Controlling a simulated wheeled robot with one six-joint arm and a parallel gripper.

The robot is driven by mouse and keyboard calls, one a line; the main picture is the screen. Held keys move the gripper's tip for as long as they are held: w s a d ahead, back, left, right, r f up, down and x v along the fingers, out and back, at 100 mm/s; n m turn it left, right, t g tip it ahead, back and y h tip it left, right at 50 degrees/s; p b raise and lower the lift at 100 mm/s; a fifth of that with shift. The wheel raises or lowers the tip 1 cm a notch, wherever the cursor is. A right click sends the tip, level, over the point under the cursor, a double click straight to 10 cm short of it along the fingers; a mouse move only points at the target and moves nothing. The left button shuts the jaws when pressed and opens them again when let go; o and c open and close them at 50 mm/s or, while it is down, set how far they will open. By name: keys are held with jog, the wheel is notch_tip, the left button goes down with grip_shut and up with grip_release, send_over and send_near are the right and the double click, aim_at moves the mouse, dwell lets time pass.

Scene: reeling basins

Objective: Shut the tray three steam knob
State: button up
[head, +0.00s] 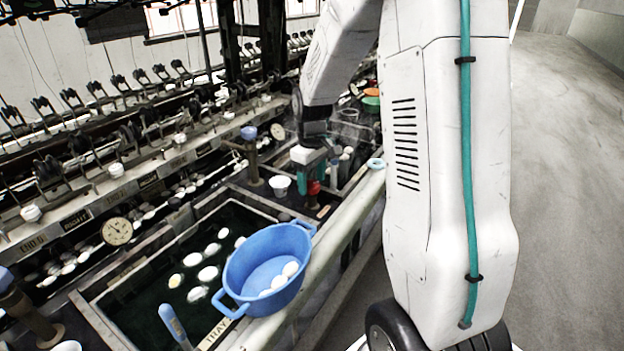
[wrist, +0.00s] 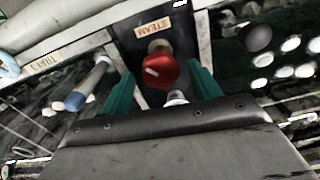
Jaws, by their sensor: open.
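The red steam knob (wrist: 160,70) has a white mark on its face and sits on a dark panel between two basins. A label reading STEAM (wrist: 153,28) is beside it. My gripper (wrist: 163,84) is open, with one teal finger on each side of the knob and a gap showing on both sides. In the head view my gripper (head: 320,174) points down over the panel, and the red knob (head: 313,188) shows partly behind its fingers.
A blue colander (head: 268,248) with white cocoons stands on the near basin's front edge. A blue-ended handle (head: 173,322) leans at that basin. A pale rail (head: 345,222) runs along the front. The floor at right is clear.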

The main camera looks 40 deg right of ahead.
jog(key=shift+f, duration=0.15)
jog(key=c, duration=1)
jog(key=shift+o, duration=0.2)
jog(key=shift+m, duration=0.3)
jog(key=m, duration=0.3)
jog(key=shift+m, duration=2.2)
jog(key=o, duration=1)
jog(key=shift+c, duration=0.2)
